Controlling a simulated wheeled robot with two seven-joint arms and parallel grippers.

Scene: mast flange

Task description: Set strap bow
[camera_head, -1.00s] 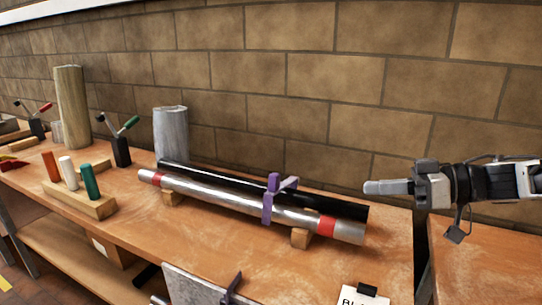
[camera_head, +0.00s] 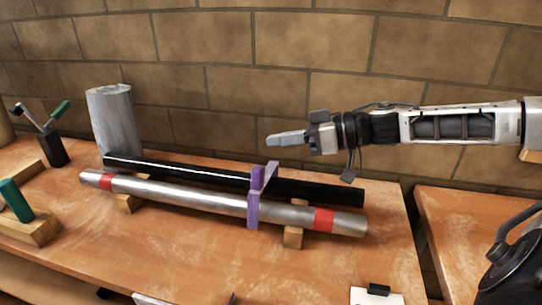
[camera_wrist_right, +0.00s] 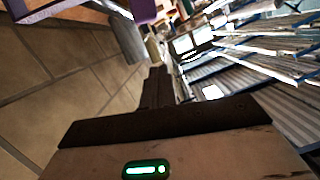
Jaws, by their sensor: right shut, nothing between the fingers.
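A purple strap bow (camera_head: 253,208) sits across a silver tube (camera_head: 190,197) and a black tube (camera_head: 310,192) behind it. One purple arm of it slants up over the black tube. My right gripper (camera_head: 272,140) comes in from the right with its fingers pointing left. It is shut and empty, and shows just above the strap bow, apart from it. In the right wrist view my shut fingers (camera_wrist_right: 156,88) reach forward, with a purple part (camera_wrist_right: 143,10) at the top edge. My left gripper is not in view.
The tubes rest on wooden blocks (camera_head: 293,237) on the bench (camera_head: 150,255). A grey cylinder (camera_head: 113,125) stands behind their left end. A black holder (camera_head: 54,148) and a green peg (camera_head: 16,201) are at left. A black-clipped card (camera_head: 376,295) lies in front, and a dark rounded object (camera_head: 515,255) is at right.

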